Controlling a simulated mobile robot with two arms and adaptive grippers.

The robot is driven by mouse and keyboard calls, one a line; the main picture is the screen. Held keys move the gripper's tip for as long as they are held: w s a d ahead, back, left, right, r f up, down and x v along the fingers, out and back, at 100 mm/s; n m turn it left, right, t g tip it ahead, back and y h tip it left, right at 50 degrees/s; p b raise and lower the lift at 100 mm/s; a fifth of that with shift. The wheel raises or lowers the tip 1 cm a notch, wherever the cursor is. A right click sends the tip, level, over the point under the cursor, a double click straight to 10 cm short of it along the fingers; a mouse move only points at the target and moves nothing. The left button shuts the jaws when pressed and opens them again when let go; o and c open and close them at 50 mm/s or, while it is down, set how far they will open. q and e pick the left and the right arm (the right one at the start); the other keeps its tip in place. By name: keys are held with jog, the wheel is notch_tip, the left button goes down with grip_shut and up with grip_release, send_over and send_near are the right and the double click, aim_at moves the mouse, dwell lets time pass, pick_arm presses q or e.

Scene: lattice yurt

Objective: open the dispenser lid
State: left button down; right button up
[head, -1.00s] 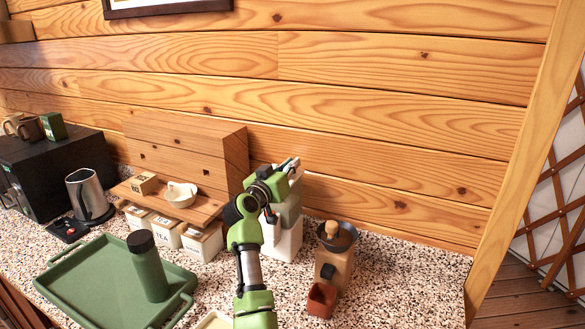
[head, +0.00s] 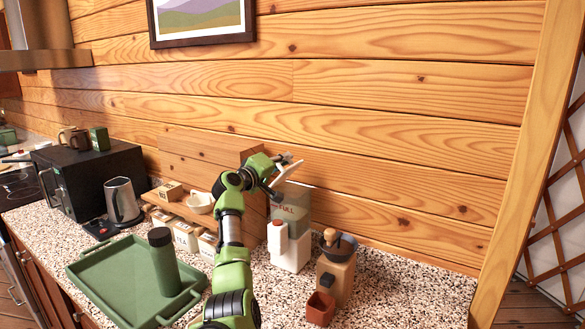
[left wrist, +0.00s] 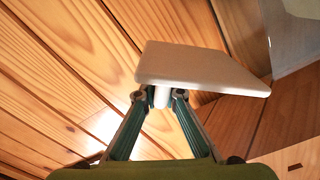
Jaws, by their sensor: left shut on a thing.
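The dispenser (head: 289,247) stands upright on the speckled counter by the wood wall, with a white body, a red button and a clear, greyish hopper on top. My left gripper (head: 277,184) is above the hopper, shut on the knob of the pale lid (head: 291,168). In the left wrist view, the fingertips (left wrist: 161,97) pinch the knob under the flat lid plate (left wrist: 200,68). The lid is tilted up steeply over the hopper. I cannot tell whether its edge still touches the hopper. My right gripper is not in view.
A coffee grinder (head: 337,272) with a reddish cup (head: 320,309) stands right of the dispenser. A wooden shelf (head: 168,206) with canisters is on the left. A green tray (head: 100,287) holds a dark-capped bottle (head: 163,262). The counter right of the grinder is clear.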

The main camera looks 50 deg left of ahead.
pick_arm(q)
jog(key=shift+s+a+r+n, duration=0.2)
jog(key=shift+a+r+n, duration=0.05)
jog(key=shift+a+n, duration=0.3)
jog(key=shift+s+a+r+n, duration=0.1)
jog(key=shift+s+a+n, duration=0.1)
jog(key=shift+a+n, duration=0.65)
jog(key=shift+s+a+f+n+b, duration=0.15)
jog(key=shift+s+a+f+n, duration=0.1)
jog(key=shift+a+n, duration=0.7)
jog(key=shift+s+a+f+n+b, duration=0.2)
jog(key=shift+a+n, duration=0.4)
jog(key=shift+n, duration=0.65)
jog(key=shift+s+a+f+n+b, duration=0.1)
jog(key=shift+s+a+f+n, duration=0.2)
jog(key=shift+a+n, duration=0.65)
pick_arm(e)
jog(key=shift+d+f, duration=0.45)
pick_arm(q)
jog(key=shift+d+n, duration=0.15)
jog(key=shift+n, duration=0.1)
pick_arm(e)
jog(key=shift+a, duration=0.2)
pick_arm(q)
jog(key=c, duration=2.1)
grip_release()
jog(key=shift+c, duration=0.2)
